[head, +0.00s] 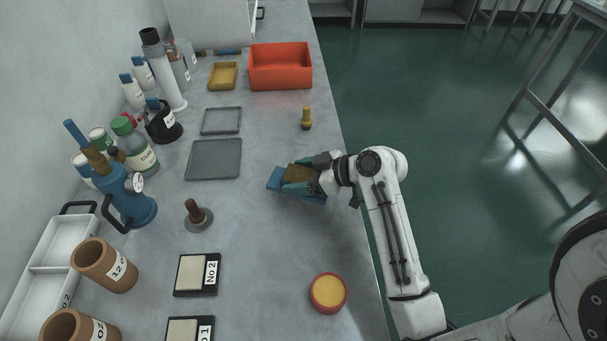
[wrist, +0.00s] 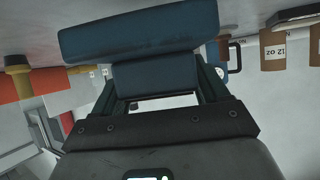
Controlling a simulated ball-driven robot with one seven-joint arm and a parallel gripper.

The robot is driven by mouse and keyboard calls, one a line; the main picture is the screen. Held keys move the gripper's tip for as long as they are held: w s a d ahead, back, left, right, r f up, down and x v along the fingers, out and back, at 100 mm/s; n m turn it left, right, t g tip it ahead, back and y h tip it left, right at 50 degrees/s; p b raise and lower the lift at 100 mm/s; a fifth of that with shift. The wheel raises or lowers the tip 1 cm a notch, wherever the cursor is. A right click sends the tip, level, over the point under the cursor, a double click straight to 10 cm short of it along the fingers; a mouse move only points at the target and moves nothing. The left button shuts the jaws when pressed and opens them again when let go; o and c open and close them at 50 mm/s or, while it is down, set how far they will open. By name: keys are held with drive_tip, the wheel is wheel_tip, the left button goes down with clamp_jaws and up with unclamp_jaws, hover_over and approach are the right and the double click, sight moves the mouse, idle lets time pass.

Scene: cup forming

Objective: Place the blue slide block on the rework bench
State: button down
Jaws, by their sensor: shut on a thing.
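My gripper (head: 293,177) is shut on the blue slide block (head: 275,180) over the right-hand part of the grey bench (head: 250,225). A brown patch shows between the teal fingers, and blue shows at the left and below it. In the wrist view, the block (wrist: 140,33) has a wide blue bar and a narrower blue part between the fingers (wrist: 155,85). The block is low over the bench top or touching it; I cannot tell which. The fingers hide part of it.
A brass-coloured peg (head: 306,119), an orange bin (head: 280,68) and grey trays (head: 214,160) stand farther up the bench. A brown-handled stamp (head: 196,215) is left, and a round red-rimmed tin (head: 328,293) is nearer. Bare bench surrounds the block.

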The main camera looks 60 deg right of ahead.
drive_tip(key=shift+w+d+f, duration=0.2)
drive_tip(key=shift+w+f, duration=0.1)
drive_tip(key=shift+f, duration=0.1)
drive_tip(key=shift+f+p, duration=0.4)
drive_tip(key=shift+f, duration=0.9)
drive_tip(key=shift+c, duration=2.4)
unclamp_jaws()
drive_tip(key=shift+f, duration=0.3)
drive_tip(key=o, duration=0.5)
drive_tip(key=shift+s, duration=0.1)
drive_tip(key=shift+r, duration=0.2)
drive_tip(key=b+v, duration=0.1)
drive_tip(key=v, duration=1.1)
